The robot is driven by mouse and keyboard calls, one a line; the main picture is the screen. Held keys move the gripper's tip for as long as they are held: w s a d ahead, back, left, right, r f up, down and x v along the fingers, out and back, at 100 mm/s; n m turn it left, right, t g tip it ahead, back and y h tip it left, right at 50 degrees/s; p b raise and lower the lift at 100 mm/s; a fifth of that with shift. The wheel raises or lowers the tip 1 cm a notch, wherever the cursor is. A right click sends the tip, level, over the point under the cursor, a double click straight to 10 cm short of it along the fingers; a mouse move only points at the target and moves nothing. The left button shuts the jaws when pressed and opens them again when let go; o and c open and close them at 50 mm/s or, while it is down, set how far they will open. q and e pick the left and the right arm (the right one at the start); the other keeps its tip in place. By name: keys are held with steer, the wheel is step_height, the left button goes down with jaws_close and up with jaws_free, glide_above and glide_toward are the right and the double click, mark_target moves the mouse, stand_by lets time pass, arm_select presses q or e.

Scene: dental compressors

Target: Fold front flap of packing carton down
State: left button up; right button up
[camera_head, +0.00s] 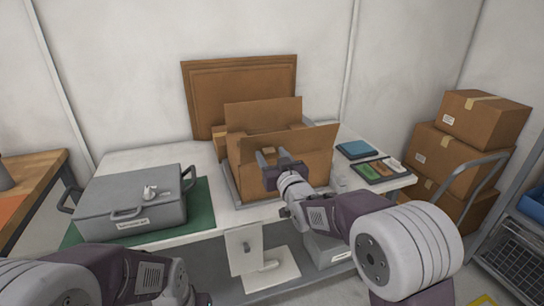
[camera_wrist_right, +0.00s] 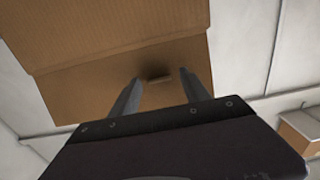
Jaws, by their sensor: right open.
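The brown packing carton (camera_head: 250,188) stands open on the white table. Its front flap (camera_head: 312,150) stands up, leaning slightly, and its back flap (camera_head: 265,113) stands up behind it. My right gripper (camera_head: 271,157) is open in front of the carton, its fingers pointing at the lower left of the front flap.
A grey case (camera_head: 135,203) lies on a green mat (camera_head: 205,205) at left. A blue item (camera_head: 357,149) and a tray (camera_head: 383,170) lie right of the carton. A large cardboard panel (camera_head: 205,95) leans behind. Stacked boxes (camera_head: 455,150) stand on a trolley at right.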

jaws_close()
stand_by(1.4)
